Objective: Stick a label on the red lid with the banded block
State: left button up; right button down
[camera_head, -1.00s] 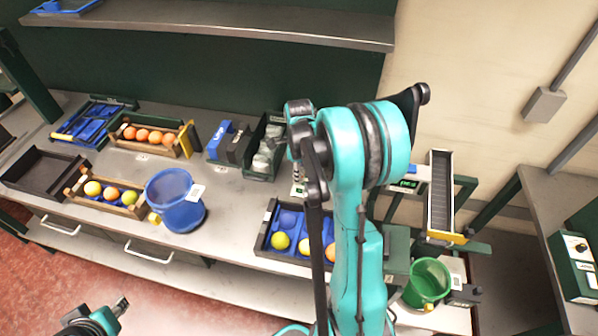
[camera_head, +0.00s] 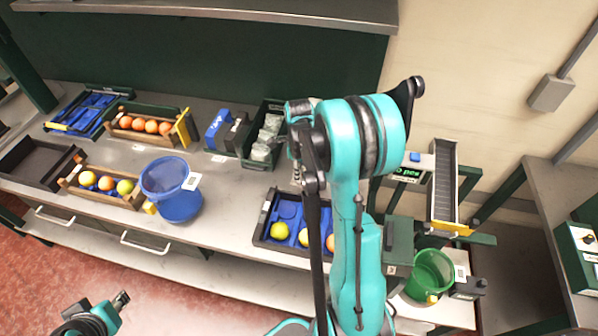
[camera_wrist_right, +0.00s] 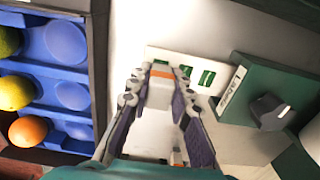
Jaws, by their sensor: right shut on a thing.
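In the right wrist view my right gripper (camera_wrist_right: 161,92) is shut on a pale block with an orange band (camera_wrist_right: 163,72). The block is held over a white card with green labels (camera_wrist_right: 205,77), which lies on the worktop. I cannot tell whether block and card touch. In the head view my own teal right arm stands in front of this spot and hides the block and card. My left gripper (camera_head: 121,298) is at the lower left of the head view, away from the worktop; its jaws are too small to read. I see no red lid.
A crate with a blue fruit insert (camera_head: 268,236) stands left of the card, and a dark green box with a knob (camera_wrist_right: 262,92) stands right of it. A blue bucket (camera_head: 176,202), a green bucket (camera_head: 431,272) and fruit crates stand along the worktop.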

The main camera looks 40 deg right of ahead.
jog(key=shift+f+b, duration=0.5)
jog(key=shift+b, duration=0.05)
dwell(1.7)
jog(key=shift+r, duration=0.1)
jog(key=shift+r+p, duration=0.5)
jog(key=shift+r, duration=0.05)
jog(key=shift+r+p, duration=1.9)
jog(key=shift+r, duration=1)
jog(key=shift+f, duration=0.1)
